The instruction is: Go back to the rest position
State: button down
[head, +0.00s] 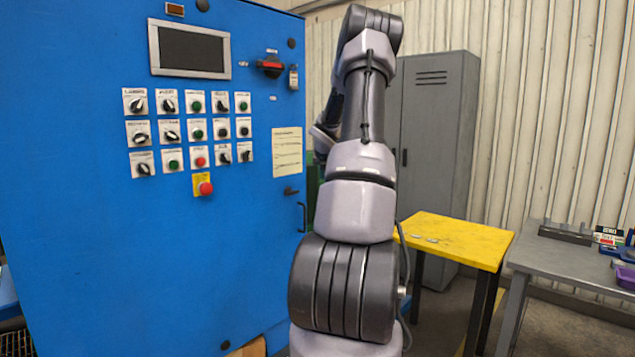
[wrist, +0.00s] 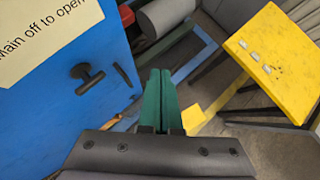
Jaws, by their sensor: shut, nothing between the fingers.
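My gripper (wrist: 160,88) shows in the wrist view with its two green fingers pressed together and nothing between them. It points past the right edge of the blue control cabinet (head: 90,240), and the fingers touch nothing that I can see. In the head view my arm stands raised in front of the cabinet's right side, and the gripper is mostly hidden behind it. In the wrist view the cabinet's black T-shaped handle (wrist: 87,77) is to the left of the fingers.
A yellow table (head: 455,240) with small pale pieces on it stands right of my arm. A grey workbench (head: 570,266) with items is further right. A grey locker (head: 440,150) stands behind. The cabinet carries rows of switches and a red emergency button (head: 205,188).

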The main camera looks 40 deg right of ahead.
jog(key=s+a+r+m, duration=0.4)
jog(key=a+m, duration=0.1)
jog(key=a, duration=0.3)
jog(key=s+a+r+m, duration=0.3)
jog(key=a+r+m, duration=0.2)
jog(key=a, duration=0.3)
jog(key=s+a+r+m, duration=0.4)
jog(key=a, duration=0.4)
jog(key=s+a+r+m+y, duration=0.1)
jog(key=s+a+m+y, duration=0.6)
jog(key=s+a+m, duration=1.2)
jog(key=s+a, duration=0.3)
jog(key=s, duration=0.2)
jog(key=shift+w, duration=0.1)
